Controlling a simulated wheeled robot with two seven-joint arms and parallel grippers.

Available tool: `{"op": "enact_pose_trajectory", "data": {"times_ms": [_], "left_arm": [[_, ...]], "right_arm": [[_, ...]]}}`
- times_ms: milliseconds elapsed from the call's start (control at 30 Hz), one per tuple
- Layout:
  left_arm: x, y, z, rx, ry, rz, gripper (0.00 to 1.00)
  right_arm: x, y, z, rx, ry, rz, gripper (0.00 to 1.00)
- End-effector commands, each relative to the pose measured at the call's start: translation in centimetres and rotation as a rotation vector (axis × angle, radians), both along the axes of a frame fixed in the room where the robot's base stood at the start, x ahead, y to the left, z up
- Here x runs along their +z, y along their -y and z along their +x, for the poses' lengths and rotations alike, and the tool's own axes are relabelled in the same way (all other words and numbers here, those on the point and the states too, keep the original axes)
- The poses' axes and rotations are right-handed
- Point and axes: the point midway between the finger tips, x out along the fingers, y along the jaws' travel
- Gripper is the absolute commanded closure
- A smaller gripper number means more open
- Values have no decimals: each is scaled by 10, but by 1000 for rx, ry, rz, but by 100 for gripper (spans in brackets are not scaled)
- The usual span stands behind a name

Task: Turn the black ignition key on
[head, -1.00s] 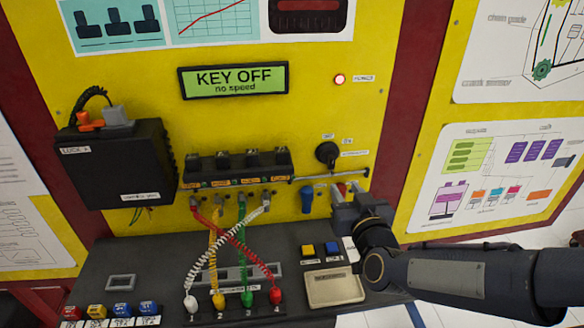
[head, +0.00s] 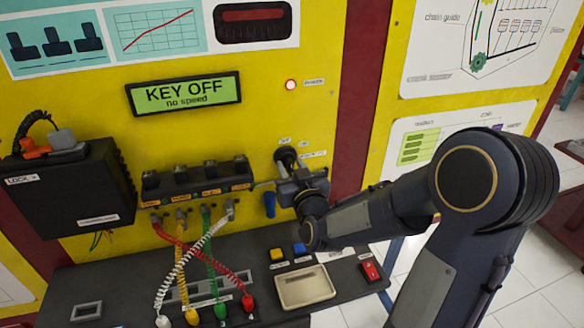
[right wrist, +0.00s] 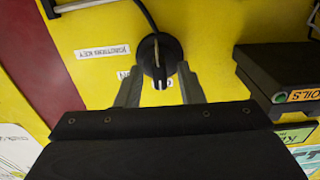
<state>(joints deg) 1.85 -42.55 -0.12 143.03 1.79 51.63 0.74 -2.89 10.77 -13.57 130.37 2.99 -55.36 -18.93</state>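The black ignition key (head: 286,156) sits on the yellow panel, right of the coil row. In the right wrist view the round black key (right wrist: 158,52) shows a pale line running up and down. My right gripper (right wrist: 159,78) is open, with one finger on each side of the key's lower part; a gap shows beside the key, and I cannot tell any contact. In the head view my right gripper (head: 292,176) is just below the key and partly covers it. The display (head: 185,94) reads "KEY OFF, no speed". My left gripper is not in view.
A black coil row (head: 195,182) with coloured coiled leads is left of the key. A blue knob (head: 269,204) hangs below. The dark shelf holds a yellow button (head: 277,254), a blue button (head: 299,249) and a red switch (head: 370,270).

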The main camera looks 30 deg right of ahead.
Motion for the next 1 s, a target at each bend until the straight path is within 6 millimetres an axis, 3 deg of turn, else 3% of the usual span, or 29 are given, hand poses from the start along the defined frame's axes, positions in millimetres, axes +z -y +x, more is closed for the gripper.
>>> {"op": "enact_pose_trajectory", "data": {"times_ms": [100,367,667,1000], "left_arm": [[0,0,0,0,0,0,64],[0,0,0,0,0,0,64],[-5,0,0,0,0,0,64],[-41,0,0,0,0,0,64]], "right_arm": [[0,0,0,0,0,0,68],[0,0,0,0,0,0,100],[-1,0,0,1,7,19,100],[-5,1,-1,0,54,197,100]]}}
